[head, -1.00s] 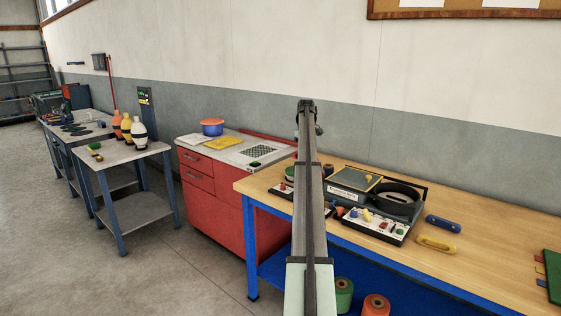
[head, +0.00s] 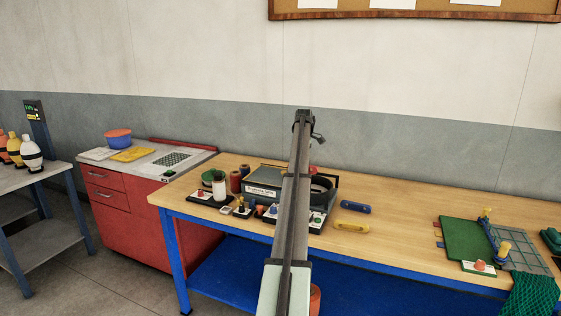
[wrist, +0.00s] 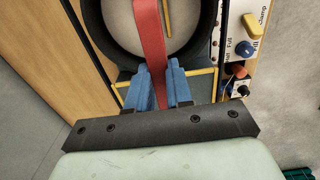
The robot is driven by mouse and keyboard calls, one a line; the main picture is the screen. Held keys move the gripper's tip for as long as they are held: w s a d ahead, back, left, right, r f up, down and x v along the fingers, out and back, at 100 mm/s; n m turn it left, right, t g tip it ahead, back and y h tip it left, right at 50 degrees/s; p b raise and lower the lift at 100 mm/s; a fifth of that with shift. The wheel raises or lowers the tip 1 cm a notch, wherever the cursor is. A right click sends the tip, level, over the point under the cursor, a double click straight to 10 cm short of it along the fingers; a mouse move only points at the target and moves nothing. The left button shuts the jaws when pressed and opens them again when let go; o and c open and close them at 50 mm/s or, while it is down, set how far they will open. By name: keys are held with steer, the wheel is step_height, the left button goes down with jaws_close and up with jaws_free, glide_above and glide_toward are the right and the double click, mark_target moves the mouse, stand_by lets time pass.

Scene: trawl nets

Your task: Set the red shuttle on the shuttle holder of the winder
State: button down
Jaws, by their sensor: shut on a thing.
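The red shuttle (wrist: 149,32) is a flat red bar running up and out of the top of the wrist view. My gripper (wrist: 158,75) has its blue fingers shut on the shuttle's lower end. It is above the winder, whose round black ring (wrist: 92,22) shows behind the shuttle; I cannot tell the height between them. In the head view the winder (head: 263,190) is a dark labelled box on the wooden table, partly behind my arm. That arm hides the gripper and shuttle there. I cannot make out the shuttle holder clearly.
A control panel (wrist: 232,40) with a blue knob and a yellow switch lies right of the ring. A blue shuttle (head: 355,207) and a yellow shuttle (head: 351,227) lie right of the winder. A green board (head: 465,240) is further right, with bare table between.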

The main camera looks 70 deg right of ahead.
steer(key=s, duration=0.4)
steer(key=shift+d, duration=0.15)
steer(key=shift+w+f, duration=0.1)
steer(key=shift+f, duration=4.55)
steer(key=shift+f, duration=0.3)
steer(key=c, duration=0.9)
jaws_free()
steer(key=shift+c, duration=0.2)
step_height(320, 180, up, 14)
steer(key=shift+f, duration=0.1)
